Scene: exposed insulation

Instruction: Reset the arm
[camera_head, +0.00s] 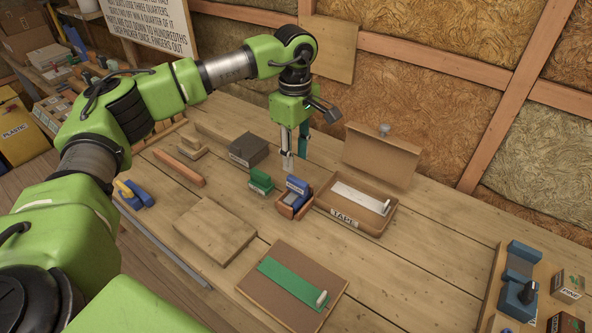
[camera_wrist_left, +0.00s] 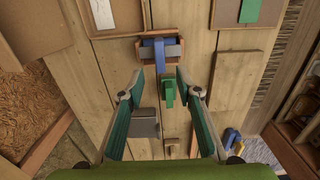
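My left gripper (camera_head: 295,152) hangs pointing down above the workbench (camera_head: 335,255), behind the blue and green blocks in the head view. In the left wrist view its two fingers (camera_wrist_left: 157,85) stand apart with nothing held between them. Beyond the fingertips lie the green block (camera_wrist_left: 168,95) and a small wooden holder (camera_wrist_left: 172,52) with a blue block (camera_wrist_left: 159,52). In the head view the blue block (camera_head: 297,185) sits in its holder (camera_head: 284,208), with the green block (camera_head: 261,181) to its left. My right gripper is in neither view.
A tray marked TAPE (camera_head: 341,220) stands right of the holder, with an upright brown panel (camera_head: 381,158) behind it. A grey box (camera_head: 248,150) is close to the left gripper. A board with a green strip (camera_head: 285,280) lies in front. A blue tool (camera_head: 520,285) is at right.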

